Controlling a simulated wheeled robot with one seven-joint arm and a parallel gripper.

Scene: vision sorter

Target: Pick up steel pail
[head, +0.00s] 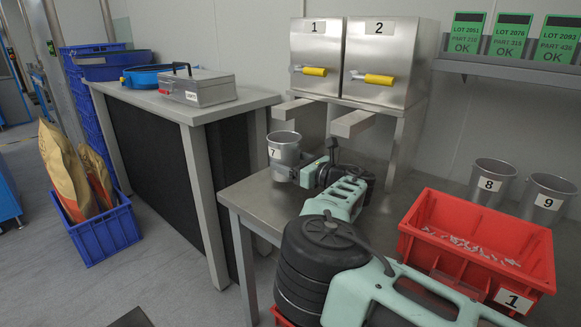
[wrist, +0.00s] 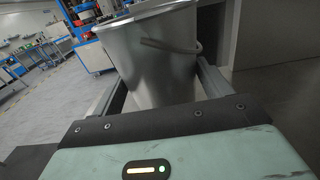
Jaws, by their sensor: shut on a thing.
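A steel pail (head: 285,148) marked 7 stands upright at the left part of the steel table (head: 258,193), below the dispenser cabinets. My gripper (head: 296,172) reaches it from the right and is shut on it. In the wrist view the pail (wrist: 155,60) fills the space between the two fingers (wrist: 163,88), with its wire handle hanging on its side. I cannot tell whether the pail's base touches the table. Two more steel pails, marked 8 (head: 491,181) and 9 (head: 547,196), stand at the right.
A red bin (head: 420,236) marked 1 with small pale parts stands at the right. Dispensers 1 (head: 317,55) and 2 (head: 382,60) with yellow-handled taps rise behind. A grey case (head: 205,88) lies on the left bench. A blue crate (head: 97,240) with paper sacks is on the floor.

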